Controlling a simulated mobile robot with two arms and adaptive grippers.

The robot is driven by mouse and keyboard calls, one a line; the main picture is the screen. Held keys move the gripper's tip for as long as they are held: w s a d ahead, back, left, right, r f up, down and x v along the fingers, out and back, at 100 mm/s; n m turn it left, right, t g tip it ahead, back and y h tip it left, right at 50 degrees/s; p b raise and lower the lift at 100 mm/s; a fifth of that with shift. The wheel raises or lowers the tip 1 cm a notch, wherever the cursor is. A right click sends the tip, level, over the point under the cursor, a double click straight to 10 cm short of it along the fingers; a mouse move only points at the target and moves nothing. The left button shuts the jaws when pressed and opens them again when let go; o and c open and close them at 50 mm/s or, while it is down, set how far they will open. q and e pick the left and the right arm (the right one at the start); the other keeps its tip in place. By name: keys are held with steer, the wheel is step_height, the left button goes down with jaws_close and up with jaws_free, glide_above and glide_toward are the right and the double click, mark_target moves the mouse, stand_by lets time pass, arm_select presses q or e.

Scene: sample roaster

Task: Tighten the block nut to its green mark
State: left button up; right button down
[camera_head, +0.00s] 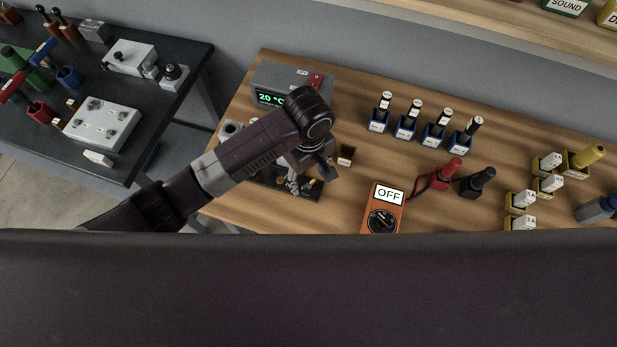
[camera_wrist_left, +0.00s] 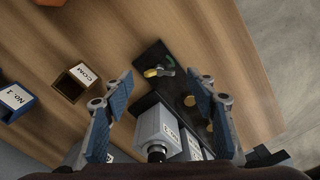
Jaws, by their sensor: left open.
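My left gripper (camera_head: 308,172) is over the left part of the wooden bench, pointing down at a dark block or plate. In the left wrist view the left gripper (camera_wrist_left: 165,98) is open, with blue-padded fingers apart. A grey labelled box-shaped part (camera_wrist_left: 158,130) shows between the fingers; I see no finger touching it. Further off, on the dark plate (camera_wrist_left: 150,58), a small yellow and grey fitting (camera_wrist_left: 158,72) lies beyond the fingertips. It may be the block nut, but it is too small to tell. My right gripper is not in view.
A grey box (camera_head: 275,80) reading 20 °C stands behind the arm. A small holder (camera_head: 345,155) is right of the gripper, labelled COM in the wrist view. An orange meter (camera_head: 383,215) reading OFF, red (camera_head: 448,172) and black handles, and blue holders (camera_head: 378,122) stand further right.

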mark_target(309, 185)
arm_select(q)
steer(key=shift+f, duration=1.3)
steer(key=c, duration=1.2)
steer(key=shift+o, duration=0.2)
